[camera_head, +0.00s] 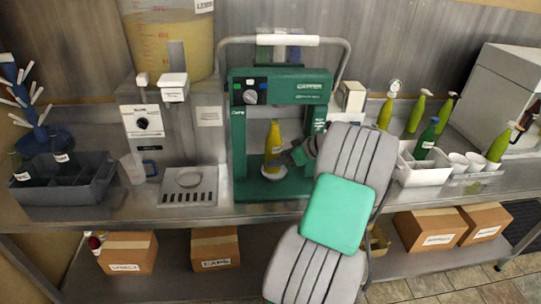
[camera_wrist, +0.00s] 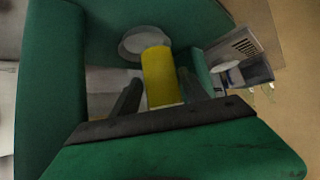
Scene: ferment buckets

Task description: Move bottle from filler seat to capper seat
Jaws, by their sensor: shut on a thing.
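The yellow bottle (camera_head: 275,138) stands upright inside the frame of the green capper (camera_head: 240,150). Its foot is at the white round capper seat (camera_head: 272,174); I cannot tell whether it touches. My gripper (camera_head: 284,156) reaches in from the right and is shut on the bottle. In the wrist view the yellow bottle (camera_wrist: 162,78) lies between my two dark fingers (camera_wrist: 158,97), with a white disc (camera_wrist: 145,40) beyond it.
A dark divided bin (camera_head: 65,188) and a clear jug (camera_head: 132,168) stand at the left. A white crate (camera_head: 425,170) with a green bottle (camera_head: 428,138) and several green spray bottles are at the right.

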